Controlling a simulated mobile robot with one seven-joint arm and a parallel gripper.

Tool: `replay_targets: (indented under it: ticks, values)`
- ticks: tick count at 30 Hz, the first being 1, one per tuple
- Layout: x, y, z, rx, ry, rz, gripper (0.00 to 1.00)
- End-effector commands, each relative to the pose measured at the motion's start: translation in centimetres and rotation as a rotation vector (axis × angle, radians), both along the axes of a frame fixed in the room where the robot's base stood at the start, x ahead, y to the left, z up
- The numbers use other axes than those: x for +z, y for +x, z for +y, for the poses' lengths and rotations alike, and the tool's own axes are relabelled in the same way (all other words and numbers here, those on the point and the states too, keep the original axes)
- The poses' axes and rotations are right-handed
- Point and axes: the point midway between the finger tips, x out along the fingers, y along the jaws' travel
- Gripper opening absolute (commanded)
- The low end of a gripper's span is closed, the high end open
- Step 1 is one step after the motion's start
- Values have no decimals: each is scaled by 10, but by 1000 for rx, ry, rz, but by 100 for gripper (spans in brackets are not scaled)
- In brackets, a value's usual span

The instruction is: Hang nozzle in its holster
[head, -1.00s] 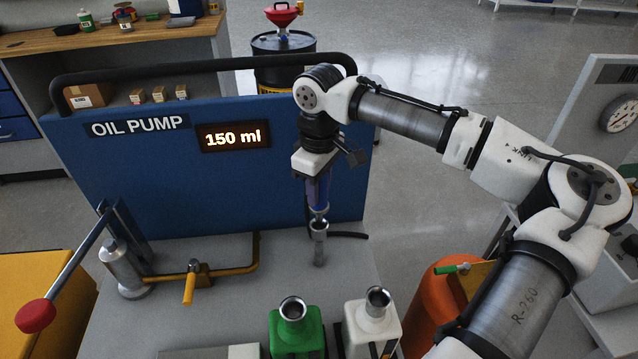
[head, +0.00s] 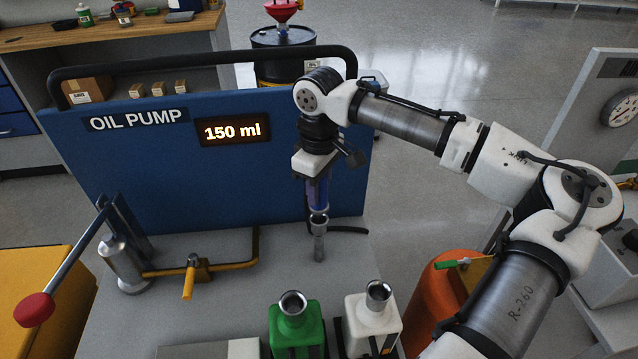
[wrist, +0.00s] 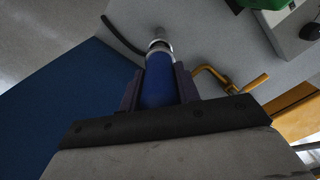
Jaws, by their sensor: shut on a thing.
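My gripper (head: 317,188) is shut on the nozzle, in front of the blue oil pump panel. The nozzle has a blue body (wrist: 160,87) between my fingers in the wrist view. Its metal lower part (head: 319,235) points down in the head view, over the grey bench top. I cannot tell whether its tip touches the bench. A dark hose (head: 345,229) lies behind the nozzle. I cannot pick out the holster for certain in either view. The panel display (head: 233,131) reads 150 ml.
A green can (head: 297,330) and a white can (head: 372,322), both with metal funnel mouths, stand at the front. A yellow bracket (head: 225,268) and a lever pump with red knob (head: 35,309) are left. A black rail (head: 200,68) tops the panel (head: 230,180).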

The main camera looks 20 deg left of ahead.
Motion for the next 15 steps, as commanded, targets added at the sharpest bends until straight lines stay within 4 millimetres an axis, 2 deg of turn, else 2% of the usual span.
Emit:
replay_targets:
  ticks: [15]
  values:
    - [-16, 0, 0, 0, 1, 0, 0]
